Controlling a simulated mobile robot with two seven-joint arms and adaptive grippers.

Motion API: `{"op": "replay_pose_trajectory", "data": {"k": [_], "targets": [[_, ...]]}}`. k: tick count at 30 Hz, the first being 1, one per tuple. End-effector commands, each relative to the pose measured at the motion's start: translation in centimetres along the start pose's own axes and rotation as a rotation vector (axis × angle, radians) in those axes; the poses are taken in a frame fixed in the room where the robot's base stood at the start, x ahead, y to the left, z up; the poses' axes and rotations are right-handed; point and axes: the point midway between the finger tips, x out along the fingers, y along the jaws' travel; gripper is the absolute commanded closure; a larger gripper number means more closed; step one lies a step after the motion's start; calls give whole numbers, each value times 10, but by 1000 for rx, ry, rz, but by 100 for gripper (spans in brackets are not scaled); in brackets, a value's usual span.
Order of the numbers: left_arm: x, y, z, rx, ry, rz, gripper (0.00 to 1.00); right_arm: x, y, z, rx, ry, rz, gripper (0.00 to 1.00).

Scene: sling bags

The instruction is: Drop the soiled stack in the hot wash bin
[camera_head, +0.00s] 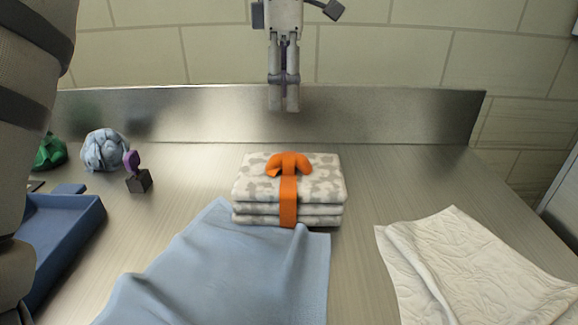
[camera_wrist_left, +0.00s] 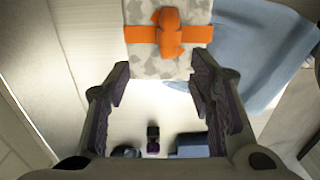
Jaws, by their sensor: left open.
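The stack (camera_head: 289,190) of folded white cloths with grey blotches lies on the metal counter, bound by an orange band (camera_head: 288,205) with an orange knot on top. In the left wrist view the stack (camera_wrist_left: 145,65) shows at the top centre, beyond my fingertips. My left gripper (camera_head: 284,108) points down in the air above and behind the stack, apart from it. It is open and empty, its fingers spread wide in the left wrist view. My right gripper is not in view. No bin that I can identify as the hot wash bin shows.
A light blue cloth (camera_head: 235,275) spreads in front of the stack. A cream quilted cloth (camera_head: 470,265) lies at right. At left are a blue tray (camera_head: 75,235), a crumpled pale blue cloth (camera_head: 104,150), a green bundle (camera_head: 50,152) and a small dark block with a purple top (camera_head: 138,180).

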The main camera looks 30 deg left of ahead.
Motion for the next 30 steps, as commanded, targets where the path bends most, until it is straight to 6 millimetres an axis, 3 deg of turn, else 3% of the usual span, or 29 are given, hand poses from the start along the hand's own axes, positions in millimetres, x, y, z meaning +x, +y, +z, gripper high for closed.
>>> {"op": "replay_pose_trajectory", "data": {"k": [6, 18, 27, 30], "targets": [[42, -2, -1, 2, -1, -3, 51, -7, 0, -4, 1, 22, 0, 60], [109, -7, 6, 1, -1, -3, 51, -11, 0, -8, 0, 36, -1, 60], [119, -7, 6, 2, 0, 1, 51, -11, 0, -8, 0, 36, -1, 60], [119, -7, 6, 2, 0, 1, 74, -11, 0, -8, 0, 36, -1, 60]]}}
